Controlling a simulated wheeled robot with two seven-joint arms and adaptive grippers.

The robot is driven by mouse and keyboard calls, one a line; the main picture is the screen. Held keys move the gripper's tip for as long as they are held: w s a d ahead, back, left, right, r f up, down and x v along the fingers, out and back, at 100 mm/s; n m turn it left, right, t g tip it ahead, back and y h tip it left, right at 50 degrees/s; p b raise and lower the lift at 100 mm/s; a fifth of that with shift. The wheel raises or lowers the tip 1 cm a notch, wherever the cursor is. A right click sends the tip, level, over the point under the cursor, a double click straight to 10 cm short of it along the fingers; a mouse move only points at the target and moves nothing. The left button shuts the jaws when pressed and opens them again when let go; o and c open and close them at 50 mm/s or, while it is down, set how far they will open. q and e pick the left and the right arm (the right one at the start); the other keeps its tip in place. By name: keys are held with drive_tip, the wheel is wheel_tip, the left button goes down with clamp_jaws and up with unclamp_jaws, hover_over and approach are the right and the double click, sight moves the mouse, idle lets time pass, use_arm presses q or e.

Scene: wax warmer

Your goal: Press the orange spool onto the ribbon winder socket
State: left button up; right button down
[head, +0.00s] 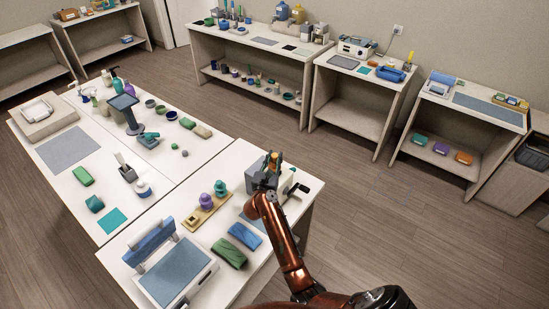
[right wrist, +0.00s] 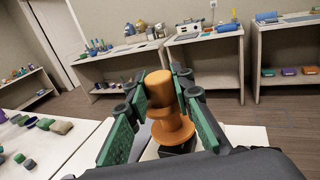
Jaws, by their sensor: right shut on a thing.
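The orange spool (head: 274,156) is upright between the fingers of my right gripper (head: 271,163), at the far right of the white table. In the right wrist view the spool (right wrist: 172,127) has a round knob top and a wide flange, with a green-padded finger on each side. The right gripper (right wrist: 160,92) is shut on it. The grey ribbon winder (head: 255,177) is right at the gripper, with a dark handle to its right. A dark part shows under the spool in the wrist view. The socket is hidden, so I cannot tell whether the spool touches it. My left gripper is not in view.
A wooden tray (head: 207,211) holding purple and teal spools stands left of the winder. A blue pack (head: 244,236) and a green pack (head: 229,252) lie in front. A blue-grey padded device (head: 177,271) stands at the near left. Shelved benches line the wall beyond open floor.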

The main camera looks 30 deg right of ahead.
drive_tip(key=shift+f+b, duration=1.05)
drive_tip(key=shift+f, duration=0.4)
drive_tip(key=c, duration=1.6)
unclamp_jaws()
drive_tip(key=shift+s+a, duration=0.1)
